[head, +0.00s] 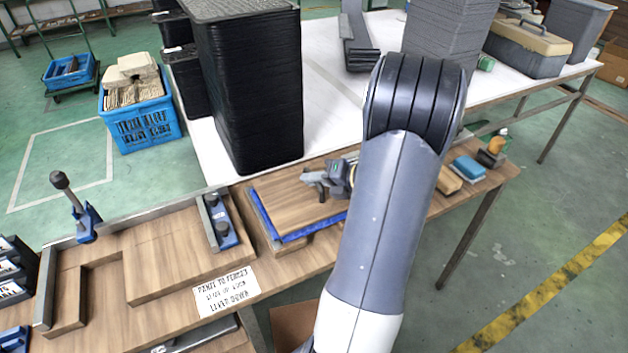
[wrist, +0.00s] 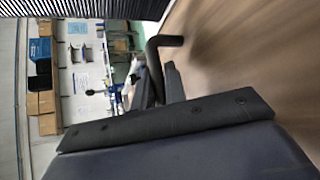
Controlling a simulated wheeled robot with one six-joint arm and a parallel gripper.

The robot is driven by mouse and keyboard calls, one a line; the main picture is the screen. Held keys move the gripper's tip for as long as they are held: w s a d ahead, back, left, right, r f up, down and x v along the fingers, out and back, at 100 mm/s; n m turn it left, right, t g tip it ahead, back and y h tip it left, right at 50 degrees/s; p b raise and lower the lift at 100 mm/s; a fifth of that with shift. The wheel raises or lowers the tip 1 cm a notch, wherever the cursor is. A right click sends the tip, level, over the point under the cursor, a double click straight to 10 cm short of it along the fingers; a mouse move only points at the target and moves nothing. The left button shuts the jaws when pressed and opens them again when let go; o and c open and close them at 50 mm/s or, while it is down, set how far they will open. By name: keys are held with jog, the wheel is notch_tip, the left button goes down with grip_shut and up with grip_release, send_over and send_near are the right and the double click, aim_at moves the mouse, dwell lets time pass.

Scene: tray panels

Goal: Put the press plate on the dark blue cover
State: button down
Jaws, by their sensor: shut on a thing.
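The press plate (head: 285,203) is a flat wooden board lying level over the dark blue cover (head: 301,235) in the head view. Blue shows along its left and front edges; I cannot tell whether the two touch. My gripper (head: 328,184) is at the plate's right part, shut on it, apparently by its dark handle. In the wrist view the plate's wooden face (wrist: 255,60) fills the right side, and a dark bent handle (wrist: 164,41) shows by the jaws. My arm hides the plate's right end in the head view.
A tall black tray stack (head: 250,90) stands behind the plate. A wooden fixture (head: 180,255) with blue clamps (head: 222,225) lies to the left. A blue block (head: 468,168) and a tan block (head: 448,181) lie right of my arm.

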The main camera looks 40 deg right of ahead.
jog(key=c, duration=1.5)
grip_release()
jog(key=shift+o, duration=0.2)
jog(key=shift+r, duration=0.1)
jog(key=shift+s+d+r, duration=0.15)
jog(key=shift+s, duration=0.05)
jog(key=p+v, duration=0.1)
jog(key=v, duration=1)
jog(key=shift+s, duration=0.25)
jog(key=shift+d, duration=0.1)
